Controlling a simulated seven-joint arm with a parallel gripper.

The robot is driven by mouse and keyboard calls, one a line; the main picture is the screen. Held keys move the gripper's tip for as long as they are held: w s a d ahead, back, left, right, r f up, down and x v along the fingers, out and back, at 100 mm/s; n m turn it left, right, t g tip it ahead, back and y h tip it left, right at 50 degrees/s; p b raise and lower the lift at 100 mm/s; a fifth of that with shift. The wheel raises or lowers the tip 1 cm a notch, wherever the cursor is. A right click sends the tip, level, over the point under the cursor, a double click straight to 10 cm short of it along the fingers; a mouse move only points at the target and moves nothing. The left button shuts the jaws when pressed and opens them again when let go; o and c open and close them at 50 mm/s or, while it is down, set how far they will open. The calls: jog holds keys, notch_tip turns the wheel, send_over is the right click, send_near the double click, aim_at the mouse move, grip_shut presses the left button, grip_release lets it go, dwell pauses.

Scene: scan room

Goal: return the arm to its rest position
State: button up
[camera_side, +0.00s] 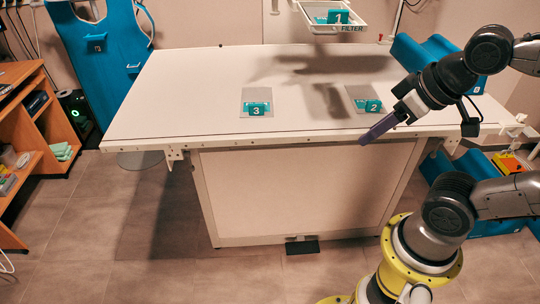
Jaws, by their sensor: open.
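My gripper (380,129) is at the right, over the front right edge of the white table (190,90). Its purple fingers point down and to the left. They look empty, and the gap between them is hard to see from this side. The fingertips are close to the tag marked 2 (372,105) in the picture, a little in front of it.
On the table, a grey plate with a tag marked 3 (257,108) lies near the middle front. A white FILTER tray (333,18) with a tag marked 1 hangs above the back. A blue apron (97,45) and wooden shelves (22,130) stand left.

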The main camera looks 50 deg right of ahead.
jog(key=shift+s+f+n+g, duration=0.25)
jog(key=shift+s+n+g, duration=0.05)
jog(key=shift+s, duration=0.15)
